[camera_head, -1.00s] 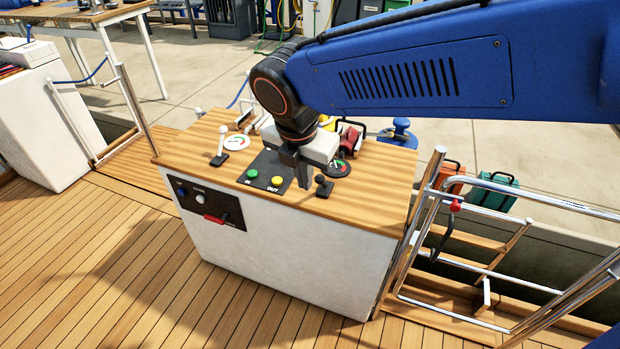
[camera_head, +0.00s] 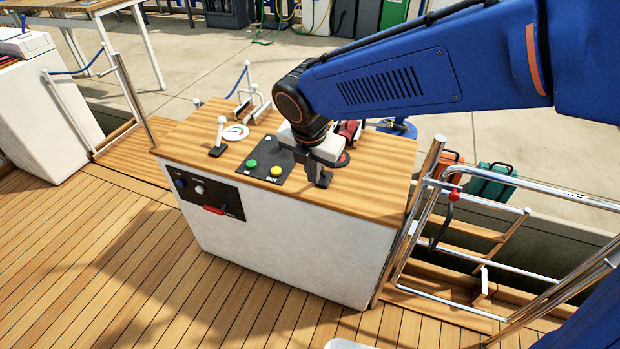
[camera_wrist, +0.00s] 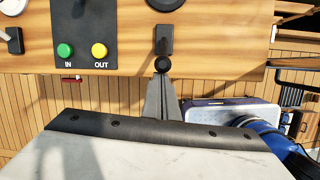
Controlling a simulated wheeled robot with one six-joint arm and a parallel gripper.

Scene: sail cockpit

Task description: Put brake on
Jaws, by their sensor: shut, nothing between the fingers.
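A small lever with a black knob (camera_wrist: 162,64) stands on a black base plate (camera_wrist: 164,40) on the wooden console top. In the head view its black base (camera_head: 324,181) shows just right of my fingers, and the knob is mostly hidden. My gripper (camera_head: 311,180) points down and is shut and empty. In the wrist view the closed fingertips (camera_wrist: 161,77) appear right at the knob; I cannot tell whether they touch it. A red handle (camera_head: 213,210) sits on the black panel of the console's front. No label reading "brake" is legible.
The green IN button (camera_head: 252,163) and yellow OUT button (camera_head: 276,171) lie left of my gripper. A white-knobbed lever (camera_head: 220,134) and a round gauge (camera_head: 236,133) are farther left. A chrome railing (camera_head: 412,215) stands right of the console.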

